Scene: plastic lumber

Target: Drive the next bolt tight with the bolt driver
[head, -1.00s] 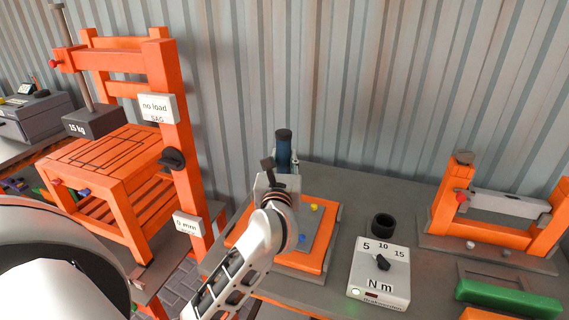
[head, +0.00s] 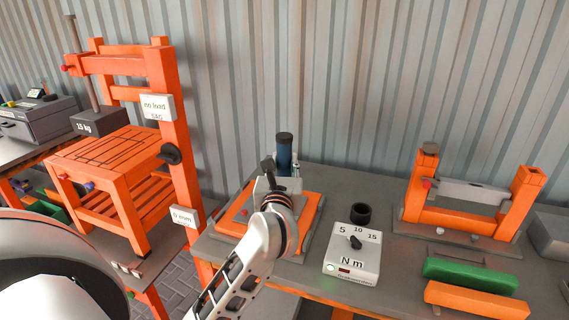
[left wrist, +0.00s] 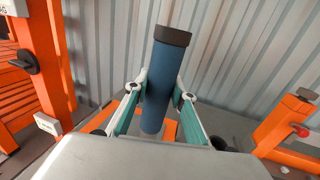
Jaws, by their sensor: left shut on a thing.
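The bolt driver is a dark blue cylinder with a black cap; it stands upright in the head view (head: 284,152) and shows large in the left wrist view (left wrist: 163,80). My left gripper (head: 284,175) is shut on it, with one teal-and-white finger on each side of the barrel in the left wrist view (left wrist: 161,92). The driver is over or at an orange-edged plate (head: 308,214) on the bench. My gripper and wrist cover the middle of the plate. The driver's tip and the bolt heads are hidden. My right gripper is in neither view.
A torque box (head: 352,252) marked 5, 10, 15 N m and a black ring (head: 360,213) stand right of the plate. Farther right are an orange frame (head: 462,219), a green bar (head: 476,274) and an orange bar (head: 476,299). A tall orange rack (head: 175,130) stands left.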

